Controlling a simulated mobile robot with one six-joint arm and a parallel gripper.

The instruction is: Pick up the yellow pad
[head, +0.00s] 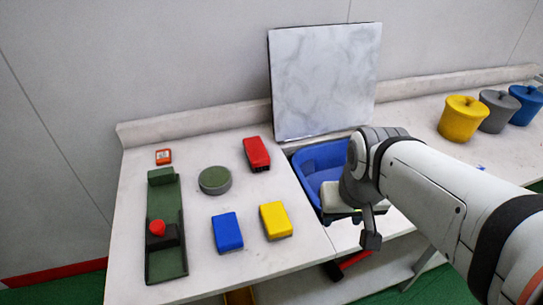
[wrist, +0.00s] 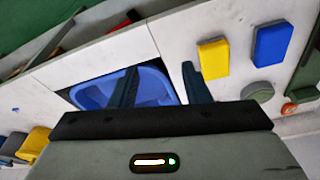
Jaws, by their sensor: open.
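The yellow pad (head: 275,221) lies flat on the white counter, just right of the blue pad (head: 227,232). In the wrist view the yellow pad (wrist: 213,58) is to the right of my fingers, next to the blue pad (wrist: 272,43). My gripper (head: 370,228) is above the right part of the counter near the blue basin, apart from the yellow pad and to its right in the head view. In the wrist view my gripper (wrist: 160,82) has its two dark fingers spread with nothing held between them; the basin shows behind them.
A blue basin (head: 309,168) is sunk into the counter (head: 200,283). A red block (head: 257,154), a round green-grey disc (head: 214,180) and a green tray (head: 167,260) are left. A marble-look panel (head: 325,80) stands behind. Lidded pots, including a yellow one (head: 461,119), stand right.

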